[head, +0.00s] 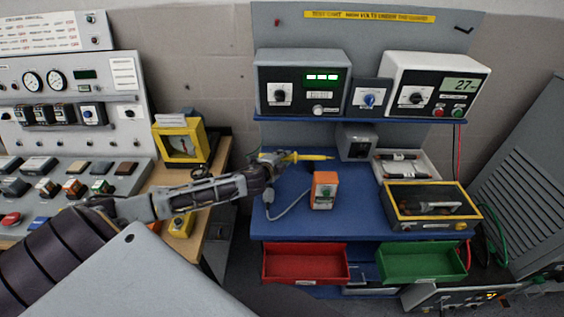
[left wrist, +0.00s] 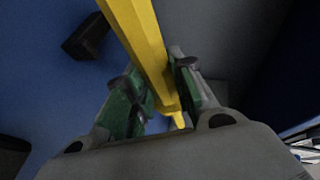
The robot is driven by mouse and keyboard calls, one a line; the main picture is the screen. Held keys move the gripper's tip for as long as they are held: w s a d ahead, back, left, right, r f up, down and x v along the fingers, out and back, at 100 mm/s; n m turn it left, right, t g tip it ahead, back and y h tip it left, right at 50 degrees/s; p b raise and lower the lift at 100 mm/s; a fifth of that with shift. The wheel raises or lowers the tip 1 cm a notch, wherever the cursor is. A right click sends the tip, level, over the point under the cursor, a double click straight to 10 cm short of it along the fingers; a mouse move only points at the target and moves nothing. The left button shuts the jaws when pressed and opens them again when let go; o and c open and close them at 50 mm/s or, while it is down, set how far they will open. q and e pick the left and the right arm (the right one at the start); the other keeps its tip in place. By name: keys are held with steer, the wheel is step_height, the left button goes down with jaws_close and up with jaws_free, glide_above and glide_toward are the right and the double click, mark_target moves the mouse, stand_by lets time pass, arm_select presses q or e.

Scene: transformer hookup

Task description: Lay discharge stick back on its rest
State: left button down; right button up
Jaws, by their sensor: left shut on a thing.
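The discharge stick is a yellow rod (head: 308,157) above the back left part of the blue bench (head: 340,222). My left gripper (head: 284,160) is shut on it, and the stick points to the right. In the left wrist view the yellow stick (left wrist: 139,40) runs between the two green-padded fingers of my left gripper (left wrist: 158,92). A small black block (left wrist: 87,37) stands on the blue surface beside the stick in that view; I cannot tell whether it is part of the rest. My right gripper is not in view.
An orange device (head: 325,190) stands on the bench just in front of the stick. A grey box (head: 356,142) is behind it to the right. A tray with probes (head: 405,164) and a yellow-rimmed case (head: 432,205) fill the right side. Instruments stand on the shelf above.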

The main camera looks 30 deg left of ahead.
arm_select(q)
steer(key=shift+w+a+f+b, duration=0.5)
steer(key=shift+w+f+b, duration=0.15)
steer(key=shift+w+b, duration=0.15)
steer(key=shift+f, duration=0.2)
steer(key=shift+f+b, duration=0.35)
steer(key=shift+f, duration=0.15)
steer(key=shift+f+b, duration=0.3)
steer(key=shift+f, duration=0.5)
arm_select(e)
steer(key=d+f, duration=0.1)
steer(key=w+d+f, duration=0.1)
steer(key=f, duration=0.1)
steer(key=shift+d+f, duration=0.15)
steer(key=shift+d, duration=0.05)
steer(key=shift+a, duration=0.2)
arm_select(q)
steer(key=c, duration=1.1)
jaws_free()
steer(key=shift+c, duration=0.2)
steer(key=shift+f, duration=0.1)
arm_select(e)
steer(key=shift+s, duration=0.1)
